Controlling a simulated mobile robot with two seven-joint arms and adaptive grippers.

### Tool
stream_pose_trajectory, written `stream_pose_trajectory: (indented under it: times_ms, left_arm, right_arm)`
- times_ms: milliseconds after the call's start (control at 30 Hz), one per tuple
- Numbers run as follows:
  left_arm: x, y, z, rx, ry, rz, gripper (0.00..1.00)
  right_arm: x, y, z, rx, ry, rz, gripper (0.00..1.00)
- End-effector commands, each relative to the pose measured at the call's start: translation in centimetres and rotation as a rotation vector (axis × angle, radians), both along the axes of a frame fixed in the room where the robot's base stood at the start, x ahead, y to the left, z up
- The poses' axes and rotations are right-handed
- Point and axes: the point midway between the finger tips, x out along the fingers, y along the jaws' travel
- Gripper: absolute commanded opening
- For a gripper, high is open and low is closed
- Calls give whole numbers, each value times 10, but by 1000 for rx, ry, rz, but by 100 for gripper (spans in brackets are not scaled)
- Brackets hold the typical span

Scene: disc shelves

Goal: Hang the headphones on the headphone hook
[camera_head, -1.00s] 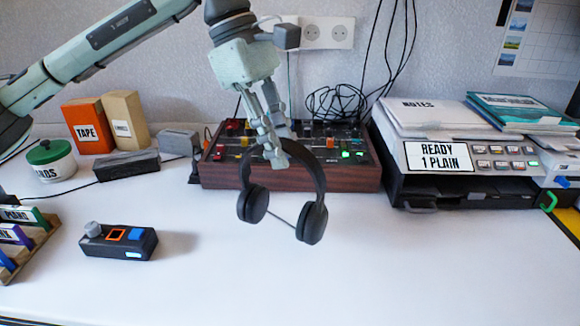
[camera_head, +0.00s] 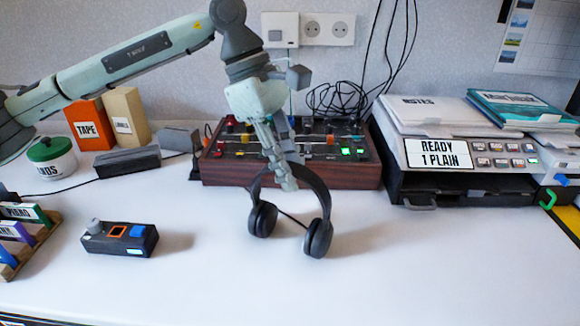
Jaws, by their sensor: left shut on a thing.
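The black headphones (camera_head: 321,192) hang headband up in front of the mixer, with both ear cups low over the white desk. A shadow lies close beside the cups; I cannot tell whether they touch the desk. My left gripper (camera_head: 284,180) points down and is shut on the top of the headband, hiding part of it. A small green hook (camera_head: 548,200) shows at the right, beside the printer; it looks like the headphone hook and is empty. The headphones are well to its left. My right gripper is not in view.
The wood-sided mixer (camera_head: 235,172) stands behind the headphones. The printer (camera_head: 470,190) with papers on top fills the right back. A small black control box (camera_head: 119,240) sits at the left, near a disc rack (camera_head: 40,240). The front and right-front of the desk (camera_head: 420,275) are clear.

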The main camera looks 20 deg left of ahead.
Motion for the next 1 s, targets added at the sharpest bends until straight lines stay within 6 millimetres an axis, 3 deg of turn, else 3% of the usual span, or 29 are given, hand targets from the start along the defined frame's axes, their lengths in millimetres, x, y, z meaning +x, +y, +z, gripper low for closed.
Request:
stream_pose_trajectory:
  times_ms: [33,200,567,633,1000]
  left_arm:
    - [0,0,-1,0,0,0,22]
    - [0,0,0,0,0,0,42]
    - [0,0,3,0,-1,0,42]
    - [1,1,8,0,-3,1,42]
    - [5,31,79,-2,-3,2,42]
  right_arm:
    - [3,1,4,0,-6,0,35]
    - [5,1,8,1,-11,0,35]
    - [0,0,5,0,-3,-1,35]
    - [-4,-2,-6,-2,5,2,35]
    - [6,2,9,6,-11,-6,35]
